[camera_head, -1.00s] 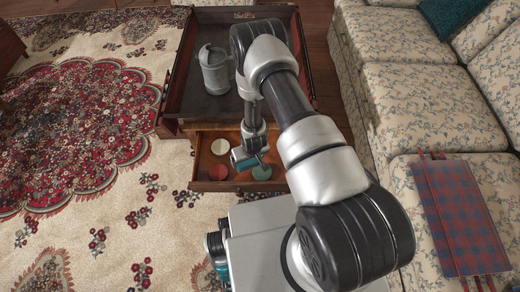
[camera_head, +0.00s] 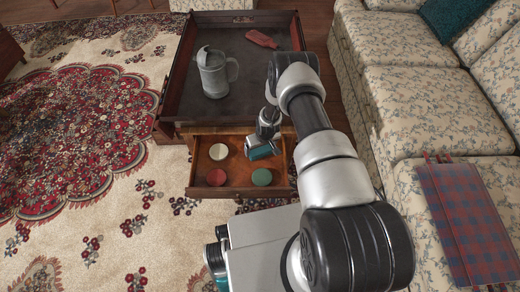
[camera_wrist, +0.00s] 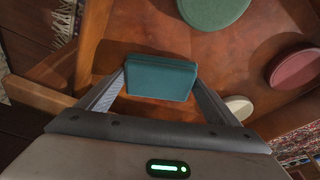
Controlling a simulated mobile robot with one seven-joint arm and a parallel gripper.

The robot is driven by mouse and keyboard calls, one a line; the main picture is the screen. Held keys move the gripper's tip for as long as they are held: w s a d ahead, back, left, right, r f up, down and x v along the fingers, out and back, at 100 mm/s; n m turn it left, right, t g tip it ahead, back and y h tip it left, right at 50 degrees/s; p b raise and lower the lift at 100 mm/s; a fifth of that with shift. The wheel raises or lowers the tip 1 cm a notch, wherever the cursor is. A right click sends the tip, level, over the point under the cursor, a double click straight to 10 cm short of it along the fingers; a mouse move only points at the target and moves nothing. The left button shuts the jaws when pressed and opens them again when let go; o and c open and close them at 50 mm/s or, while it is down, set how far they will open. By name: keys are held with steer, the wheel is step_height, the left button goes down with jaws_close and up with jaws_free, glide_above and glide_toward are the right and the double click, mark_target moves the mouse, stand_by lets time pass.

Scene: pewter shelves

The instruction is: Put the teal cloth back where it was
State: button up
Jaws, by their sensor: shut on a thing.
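The teal cloth (camera_head: 262,153) is a small folded block between the fingers of my gripper (camera_head: 256,146). In the wrist view, the cloth (camera_wrist: 160,78) is gripped from both sides by the fingers of my gripper (camera_wrist: 158,88), which is shut on it. The gripper is over the right back part of the open wooden drawer (camera_head: 240,191). I cannot tell whether the cloth touches the drawer floor. The drawer holds a green disc (camera_head: 262,177), a red disc (camera_head: 216,177) and a cream disc (camera_head: 219,151), apart from the cloth.
The drawer comes out of a dark-topped table (camera_head: 185,100). A patterned rug (camera_head: 80,140) covers the left.

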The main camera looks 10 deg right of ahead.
steer(key=shift+f, duration=0.15)
steer(key=o, duration=0.8)
steer(key=shift+o, duration=0.2)
steer(key=p+v, duration=0.4)
steer(key=v, duration=0.8)
